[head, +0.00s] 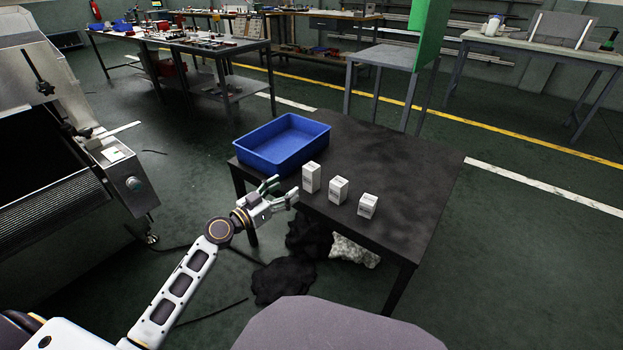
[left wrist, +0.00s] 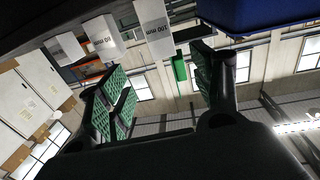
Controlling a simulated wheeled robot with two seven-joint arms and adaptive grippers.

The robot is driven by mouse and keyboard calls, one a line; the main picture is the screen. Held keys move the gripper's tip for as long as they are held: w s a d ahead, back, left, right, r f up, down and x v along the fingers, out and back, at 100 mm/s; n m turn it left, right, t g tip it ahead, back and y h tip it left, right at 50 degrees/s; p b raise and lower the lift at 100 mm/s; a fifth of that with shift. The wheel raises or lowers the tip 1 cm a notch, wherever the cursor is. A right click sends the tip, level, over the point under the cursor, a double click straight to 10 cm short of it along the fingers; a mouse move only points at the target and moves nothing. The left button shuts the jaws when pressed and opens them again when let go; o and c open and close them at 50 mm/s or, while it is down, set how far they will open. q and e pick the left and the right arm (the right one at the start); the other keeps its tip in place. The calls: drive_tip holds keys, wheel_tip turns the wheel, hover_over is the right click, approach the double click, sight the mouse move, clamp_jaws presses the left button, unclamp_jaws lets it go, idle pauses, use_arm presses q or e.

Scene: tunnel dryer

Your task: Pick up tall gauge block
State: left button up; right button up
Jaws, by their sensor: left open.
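The tall gauge block (head: 311,177) is a white upright block on the near left part of the dark table (head: 420,170), leftmost and tallest of three. The medium block (head: 338,189) and the short block (head: 368,206) stand to its right. My left gripper (head: 282,190) is open and empty just left of the tall block, at the table's near edge, apart from it. In the left wrist view the tall block (left wrist: 153,30), marked 100 mm, appears beyond and between the spread green-padded fingers (left wrist: 160,78). My right gripper is not seen.
A blue bin (head: 283,145) stands on the table behind the tall block, and it also shows in the left wrist view (left wrist: 250,14). A metal machine (head: 75,130) is at the left. Dark and pale sacks lie under the table. The table's right side is clear.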

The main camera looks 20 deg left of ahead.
sight(308, 174)
use_arm(q)
drive_tip(key=shift+x, duration=3.6)
drive_tip(key=shift+w+d, duration=0.25)
drive_tip(key=shift+w, duration=0.2)
drive_tip(key=shift+w+f, duration=0.1)
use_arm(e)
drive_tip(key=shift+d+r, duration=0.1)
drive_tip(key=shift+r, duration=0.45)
use_arm(q)
drive_tip(key=shift+w+d, duration=0.1)
drive_tip(key=shift+w, duration=0.05)
